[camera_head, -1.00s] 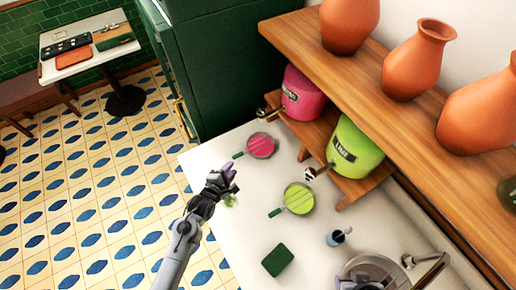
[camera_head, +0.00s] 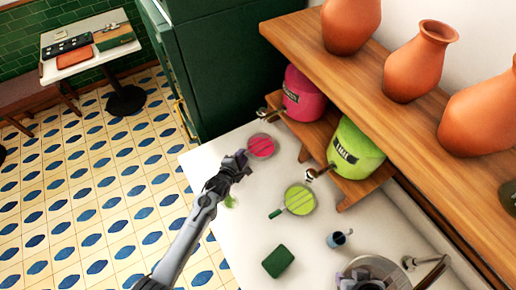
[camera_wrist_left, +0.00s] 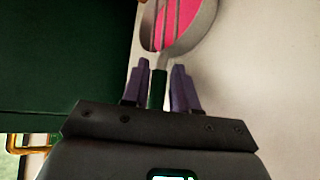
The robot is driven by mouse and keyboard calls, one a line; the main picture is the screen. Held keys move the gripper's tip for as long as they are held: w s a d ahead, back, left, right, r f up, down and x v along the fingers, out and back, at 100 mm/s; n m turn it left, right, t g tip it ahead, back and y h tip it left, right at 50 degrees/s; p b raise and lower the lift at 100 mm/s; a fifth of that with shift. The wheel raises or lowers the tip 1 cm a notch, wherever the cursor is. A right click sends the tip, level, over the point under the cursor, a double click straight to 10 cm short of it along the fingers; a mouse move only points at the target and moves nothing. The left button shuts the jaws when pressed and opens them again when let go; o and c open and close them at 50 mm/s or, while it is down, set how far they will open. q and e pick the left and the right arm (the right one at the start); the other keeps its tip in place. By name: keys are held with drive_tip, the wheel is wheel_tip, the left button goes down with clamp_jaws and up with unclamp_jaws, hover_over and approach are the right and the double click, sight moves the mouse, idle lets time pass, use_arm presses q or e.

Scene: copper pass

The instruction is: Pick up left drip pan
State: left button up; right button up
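The left drip pan (camera_head: 261,146) is a round pink-filled pan with a grey rim, lying on the pale counter below the pink dispenser. In the left wrist view the pan (camera_wrist_left: 178,25) is at the top, with its short green handle (camera_wrist_left: 157,88) pointing toward me. My left gripper (camera_head: 243,160) is at the handle end of the pan. Its two purple fingers (camera_wrist_left: 160,88) are apart, one on each side of the handle, with a gap visible on the right side. In the head view the gripper hides the handle. My right gripper is not in view.
A lime-filled pan (camera_head: 299,199) with a green handle lies nearer. The pink dispenser (camera_head: 302,95) and lime dispenser (camera_head: 355,150) stand under the wooden shelf (camera_head: 400,115).

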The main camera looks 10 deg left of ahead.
use_arm(q)
drive_tip(key=shift+w, duration=0.1)
clamp_jaws()
drive_tip(key=shift+r, duration=0.25)
idle(0.4)
